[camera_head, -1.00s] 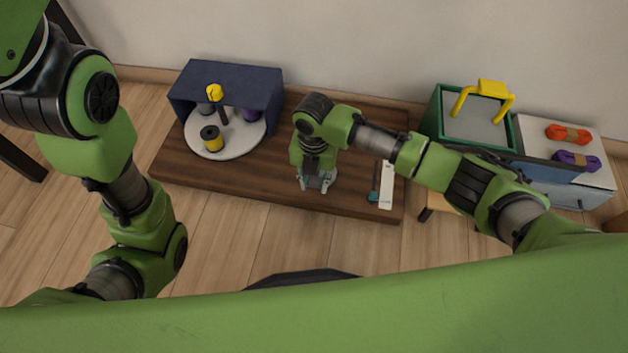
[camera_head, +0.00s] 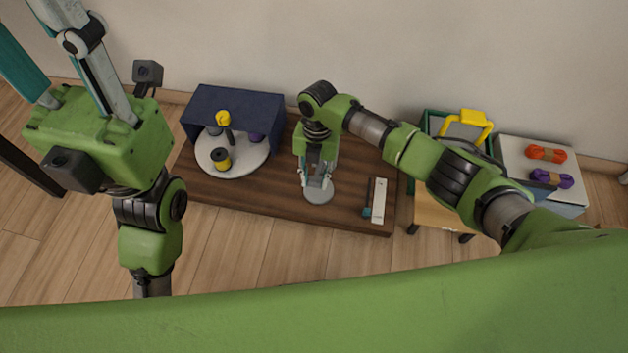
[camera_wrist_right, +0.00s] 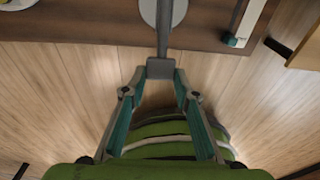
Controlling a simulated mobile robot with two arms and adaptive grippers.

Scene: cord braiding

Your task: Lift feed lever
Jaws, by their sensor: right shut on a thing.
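My right gripper (camera_head: 318,178) is over the wooden board. In the right wrist view its fingers (camera_wrist_right: 160,72) are shut on a grey upright bar (camera_wrist_right: 165,32) that rises from a round grey base (camera_head: 318,193). Right of this base lies a white panel (camera_head: 379,192) with a small teal piece (camera_head: 367,212) at its near end; both also show in the right wrist view. I cannot tell for sure which part is the feed lever. My left gripper (camera_head: 48,48) is raised at the upper left, fingers apart, empty where visible; its fingertips are cut off by the frame.
On the board's left, a blue hood (camera_head: 240,103) covers part of a white disc (camera_head: 212,168) with spools and a yellow-topped post (camera_head: 223,118). Right stand a green bin (camera_head: 428,122) with a yellow handle (camera_head: 471,121) and a white cabinet with orange (camera_head: 545,154) and purple (camera_head: 552,177) cords.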

